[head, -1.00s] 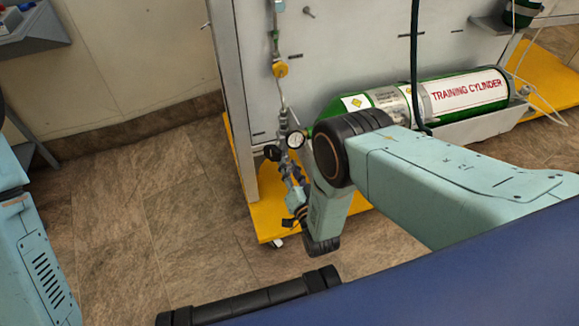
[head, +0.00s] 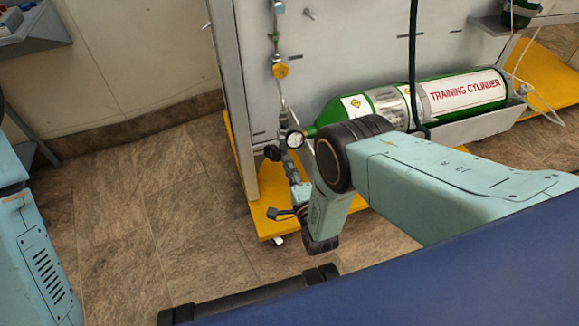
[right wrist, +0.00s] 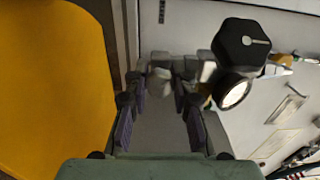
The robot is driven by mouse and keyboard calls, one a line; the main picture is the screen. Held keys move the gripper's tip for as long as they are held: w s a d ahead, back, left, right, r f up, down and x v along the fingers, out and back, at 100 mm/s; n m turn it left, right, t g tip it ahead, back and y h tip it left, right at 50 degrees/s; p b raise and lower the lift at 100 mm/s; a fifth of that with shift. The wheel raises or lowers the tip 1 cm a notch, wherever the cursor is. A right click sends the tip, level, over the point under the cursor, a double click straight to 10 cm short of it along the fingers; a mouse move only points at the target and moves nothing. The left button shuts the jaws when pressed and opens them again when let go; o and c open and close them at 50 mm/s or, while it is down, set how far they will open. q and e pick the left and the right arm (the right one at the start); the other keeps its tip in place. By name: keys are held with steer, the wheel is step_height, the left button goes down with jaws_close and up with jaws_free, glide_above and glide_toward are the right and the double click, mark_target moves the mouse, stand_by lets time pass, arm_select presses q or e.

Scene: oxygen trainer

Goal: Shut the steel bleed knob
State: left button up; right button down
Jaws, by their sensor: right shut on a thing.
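The steel bleed knob (right wrist: 159,82) shows small and pale between the fingertips in the right wrist view, partly covered by them. My right gripper (right wrist: 160,90) is shut on it, one finger on each side. In the head view, my right gripper (head: 288,163) is just below the pressure gauge (head: 295,138), and the steel knob is hidden there. The gauge also shows in the right wrist view (right wrist: 233,92), right of the fingers. A black knob (right wrist: 241,45) stands beside it. My left gripper is out of view.
A green training cylinder (head: 468,92) lies in a tray on the grey panel (head: 345,45). A pipe with a yellow fitting (head: 280,70) runs above the gauge. A yellow base (head: 262,215) is below. The tiled floor (head: 170,215) at left is clear.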

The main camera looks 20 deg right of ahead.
steer(key=m, duration=0.4)
steer(key=shift+s+f+m, duration=0.1)
steer(key=shift+m, duration=0.2)
steer(key=m, duration=0.4)
steer(key=shift+m+p, duration=0.3)
steer(key=shift+p, duration=0.1)
steer(key=c, duration=1.1)
jaws_free()
steer(key=s, duration=1.2)
steer(key=shift+d, duration=0.15)
